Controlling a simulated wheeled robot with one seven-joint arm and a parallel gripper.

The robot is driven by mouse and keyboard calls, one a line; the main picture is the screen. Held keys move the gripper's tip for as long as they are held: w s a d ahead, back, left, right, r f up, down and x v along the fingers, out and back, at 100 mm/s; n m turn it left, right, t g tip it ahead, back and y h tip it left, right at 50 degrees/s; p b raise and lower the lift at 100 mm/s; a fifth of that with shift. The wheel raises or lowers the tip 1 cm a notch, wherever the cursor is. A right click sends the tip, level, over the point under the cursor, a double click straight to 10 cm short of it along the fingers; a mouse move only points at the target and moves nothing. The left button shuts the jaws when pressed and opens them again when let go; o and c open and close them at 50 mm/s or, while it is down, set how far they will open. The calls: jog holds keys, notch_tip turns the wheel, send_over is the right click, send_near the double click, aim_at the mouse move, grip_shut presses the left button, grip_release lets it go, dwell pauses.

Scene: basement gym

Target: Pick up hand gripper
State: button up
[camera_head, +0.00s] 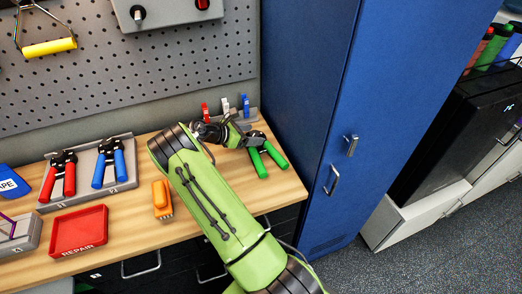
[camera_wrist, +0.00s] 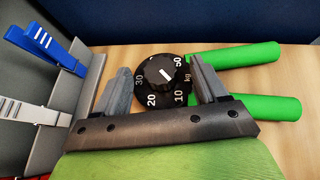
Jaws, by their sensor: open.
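A hand gripper with green handles (camera_head: 266,160) lies on the wooden workbench at its right end, near the blue locker. In the wrist view its green handles (camera_wrist: 240,58) point right, and its black dial (camera_wrist: 162,80) with kg numbers sits between my fingers. My gripper (camera_head: 222,130) is over the dial end, and it also shows in the wrist view (camera_wrist: 160,88). The fingers are open, one on each side of the dial. I cannot tell whether they touch it. Two more hand grippers, one red-handled (camera_head: 60,178) and one blue-handled (camera_head: 109,165), rest on a grey rack at left.
A blue locker (camera_head: 310,110) stands close at the right of the bench. Several coloured clips (camera_head: 226,104) stand on a grey holder behind my gripper. A red tray (camera_head: 79,231) and an orange brush-like item (camera_head: 161,198) lie on the left. A pegboard (camera_head: 170,50) rises behind.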

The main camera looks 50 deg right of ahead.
jog(key=c, duration=1.3)
notch_tip(320, 180, up, 10)
jog(key=shift+r+p, duration=0.1)
jog(key=shift+p, duration=0.75)
